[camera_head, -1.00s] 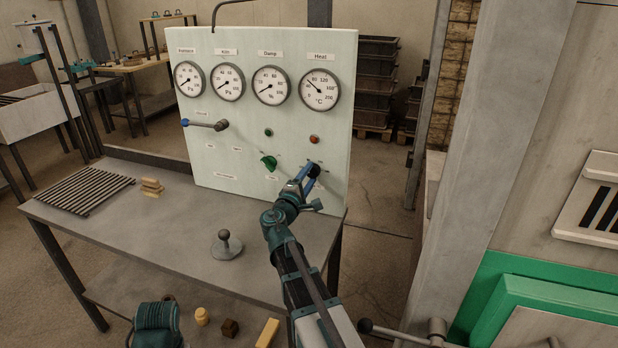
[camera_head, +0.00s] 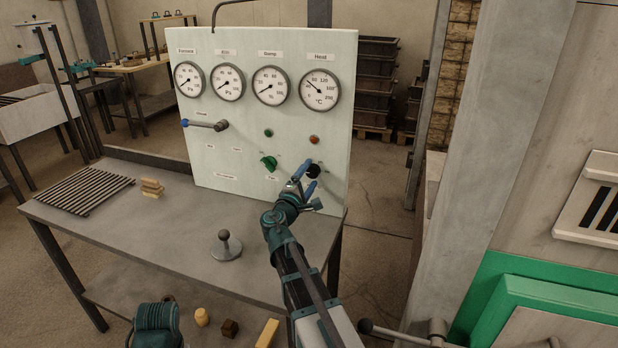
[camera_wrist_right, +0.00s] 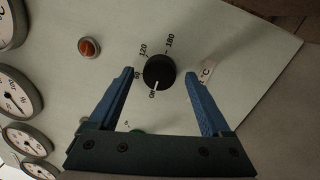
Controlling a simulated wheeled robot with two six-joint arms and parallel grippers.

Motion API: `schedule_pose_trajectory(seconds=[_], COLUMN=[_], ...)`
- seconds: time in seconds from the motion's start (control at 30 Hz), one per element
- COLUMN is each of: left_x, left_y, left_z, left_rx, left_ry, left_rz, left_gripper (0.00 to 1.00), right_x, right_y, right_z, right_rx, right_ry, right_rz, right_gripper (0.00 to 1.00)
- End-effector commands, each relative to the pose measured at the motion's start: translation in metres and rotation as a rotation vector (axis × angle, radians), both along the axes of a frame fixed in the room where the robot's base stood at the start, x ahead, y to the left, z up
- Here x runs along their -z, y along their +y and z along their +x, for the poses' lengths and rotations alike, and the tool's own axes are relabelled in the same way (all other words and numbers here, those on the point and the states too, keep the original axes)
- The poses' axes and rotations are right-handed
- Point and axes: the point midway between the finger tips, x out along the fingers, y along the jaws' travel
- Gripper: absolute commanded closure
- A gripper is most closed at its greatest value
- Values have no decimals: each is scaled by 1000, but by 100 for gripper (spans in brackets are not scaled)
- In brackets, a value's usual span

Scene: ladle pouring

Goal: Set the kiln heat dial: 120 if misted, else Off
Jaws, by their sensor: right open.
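The black heat dial (camera_head: 313,171) is at the lower right of the pale panel (camera_head: 230,110). In the right wrist view the dial (camera_wrist_right: 159,72) shows a white pointer mark aimed down at the Off label, with 60, 120 and 180 around it. My right gripper (camera_head: 307,177) is open in front of the dial, one finger to each side, with gaps between fingers and dial in the wrist view. The Heat gauge (camera_head: 319,89) above has its needle toward the upper left. No mist can be made out.
A red lamp (camera_head: 314,139), a green lamp (camera_head: 268,132) and a green knob (camera_head: 269,162) sit near the dial. A blue-tipped lever (camera_head: 205,124) projects from the panel. The table (camera_head: 180,225) carries slats, small blocks and a round-based knob (camera_head: 226,245).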

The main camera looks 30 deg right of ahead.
Motion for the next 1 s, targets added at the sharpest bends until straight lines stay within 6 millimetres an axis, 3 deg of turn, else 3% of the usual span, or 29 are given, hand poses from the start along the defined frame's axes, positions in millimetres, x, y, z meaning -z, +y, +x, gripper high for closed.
schedule_pose_trajectory(seconds=[0.27, 0.7, 1.0], left_x=[2, 9, 11], left_y=[0, 0, 0], left_z=[0, 0, 0], left_rx=[0, 0, 0], left_ry=[0, 0, 0], left_rz=[0, 0, 0], left_gripper=[53, 53, 53], right_x=[2, 9, 11], right_y=[12, 83, 107], right_z=[-10, -66, -84], right_rx=[-2, -4, -1], right_ry=[0, 0, 0], right_rz=[-1, 0, 0], right_gripper=[18, 18, 18])
